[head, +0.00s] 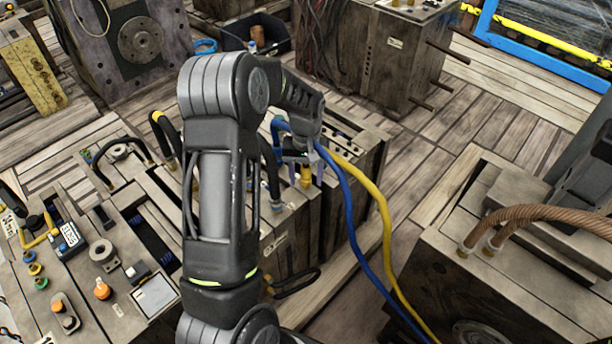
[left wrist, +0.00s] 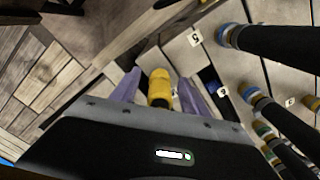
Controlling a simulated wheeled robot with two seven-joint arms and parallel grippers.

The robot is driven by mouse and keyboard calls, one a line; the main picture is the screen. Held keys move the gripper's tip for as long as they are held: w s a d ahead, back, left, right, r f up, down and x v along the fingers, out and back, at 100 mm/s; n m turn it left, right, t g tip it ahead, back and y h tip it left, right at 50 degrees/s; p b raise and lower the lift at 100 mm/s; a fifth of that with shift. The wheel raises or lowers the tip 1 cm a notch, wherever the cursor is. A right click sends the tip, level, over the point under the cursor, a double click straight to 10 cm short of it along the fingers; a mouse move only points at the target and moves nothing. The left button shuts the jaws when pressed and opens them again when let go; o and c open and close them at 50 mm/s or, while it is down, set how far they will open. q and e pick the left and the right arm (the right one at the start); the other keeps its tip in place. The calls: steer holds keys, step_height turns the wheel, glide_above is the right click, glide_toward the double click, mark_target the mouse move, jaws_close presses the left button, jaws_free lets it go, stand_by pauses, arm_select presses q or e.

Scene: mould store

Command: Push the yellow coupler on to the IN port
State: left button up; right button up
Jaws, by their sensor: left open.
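My left gripper (head: 306,174) hangs over the near edge of the wooden mould block beside the arm. Its two purple fingers are apart, and it also shows open in the left wrist view (left wrist: 158,92). The yellow coupler (left wrist: 159,90) lies between the fingers, with a small gap visible on each side. It shows small in the head view (head: 306,179). The yellow hose (head: 386,230) runs from near the gripper down to the right. I cannot tell which port is IN or whether the coupler is seated. My right gripper is not in view.
A blue hose (head: 352,225) runs beside the yellow one. Black hoses with blue bands (left wrist: 270,42) stand close to the right of the fingers in the left wrist view. Plank floor (head: 440,165) lies between.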

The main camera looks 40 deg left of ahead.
arm_select(q)
step_height(320, 180, up, 8)
steer(key=shift+f+p, duration=0.1)
steer(key=shift+p, duration=0.3)
stand_by(0.6)
